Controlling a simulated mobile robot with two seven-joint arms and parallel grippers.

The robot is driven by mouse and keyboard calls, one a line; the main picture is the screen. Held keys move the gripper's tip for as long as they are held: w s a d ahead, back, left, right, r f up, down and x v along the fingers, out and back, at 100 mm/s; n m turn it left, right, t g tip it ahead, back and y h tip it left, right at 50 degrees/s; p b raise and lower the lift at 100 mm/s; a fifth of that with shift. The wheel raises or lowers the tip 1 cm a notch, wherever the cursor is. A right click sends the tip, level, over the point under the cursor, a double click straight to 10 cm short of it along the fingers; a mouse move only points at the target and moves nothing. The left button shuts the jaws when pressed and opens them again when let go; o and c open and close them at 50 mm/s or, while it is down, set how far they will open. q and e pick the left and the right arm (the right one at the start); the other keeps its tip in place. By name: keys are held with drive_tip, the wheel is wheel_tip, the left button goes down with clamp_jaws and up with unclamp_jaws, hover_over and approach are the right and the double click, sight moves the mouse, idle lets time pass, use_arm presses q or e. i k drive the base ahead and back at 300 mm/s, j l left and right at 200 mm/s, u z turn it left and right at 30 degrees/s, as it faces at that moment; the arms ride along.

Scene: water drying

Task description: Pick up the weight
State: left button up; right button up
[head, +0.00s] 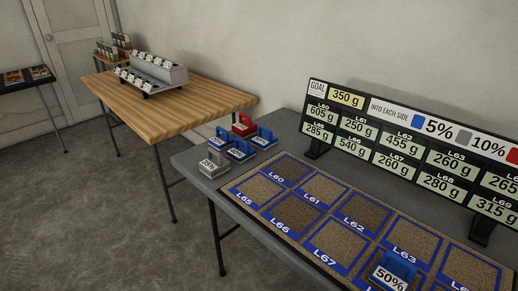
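Several handled blocks that look like weights stand clustered at the far left corner of the grey table (203,177). They include a red block (243,126), a blue block on the right (264,138), a blue block in front (241,151), and a grey block (214,162) nearest the table edge. Another blue block (400,263), marked 50%, stands on the labelled mat at the lower right. The labels in the cluster are too small to read surely, and which block is the task's weight cannot be told. Neither of my grippers is in view.
The mat (262,188) has soil-like squares marked L60, L61 and so on. A black sign board (340,121) with gram values stands behind it. A wooden table (190,107) holds a grey stepped rack (155,72). Open floor lies at the lower left.

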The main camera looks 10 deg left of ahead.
sight(241, 153)
drive_tip(key=i+j+z, duration=0.15)
drive_tip(key=j, duration=0.35)
drive_tip(key=j+z, duration=0.2)
drive_tip(key=j, duration=0.3)
drive_tip(key=i+j+z, duration=0.15)
drive_tip(key=j, duration=1.2)
drive_tip(key=i+j+z, duration=0.1)
drive_tip(key=j, duration=0.65)
